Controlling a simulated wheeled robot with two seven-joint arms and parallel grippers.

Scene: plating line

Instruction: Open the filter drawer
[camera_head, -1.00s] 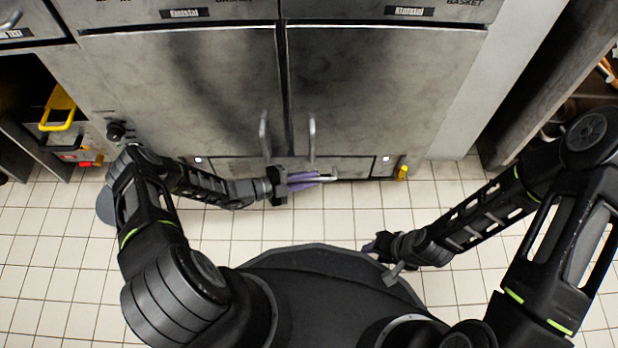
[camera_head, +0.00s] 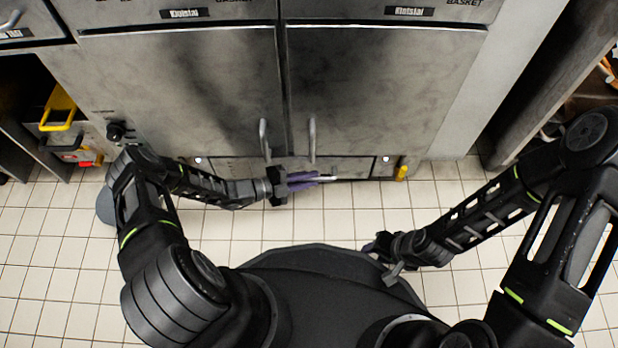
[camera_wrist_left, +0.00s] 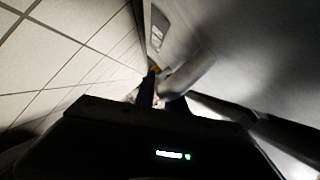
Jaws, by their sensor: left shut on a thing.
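The filter drawer (camera_head: 350,167) is the low metal panel at the floor, under the two cabinet doors. Its pale bar handle (camera_head: 330,179) shows just past my left fingertips. My left gripper (camera_head: 305,182), with purple fingers, is shut on this handle. In the left wrist view the handle (camera_wrist_left: 188,75) is a blurred pale bar by the dark fingers, and the exact grip is hidden. I see no clear gap at the drawer front. My right gripper (camera_head: 370,247) is low over the floor beside my base, away from the drawer; its finger opening is too small to tell.
The left door (camera_head: 180,90) and right door (camera_head: 380,90) are closed, with upright handles just above my left gripper. A yellow handle (camera_head: 58,108) shows in an open bay at left. Tiled floor (camera_head: 330,215) in front of the drawer is clear up to my base.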

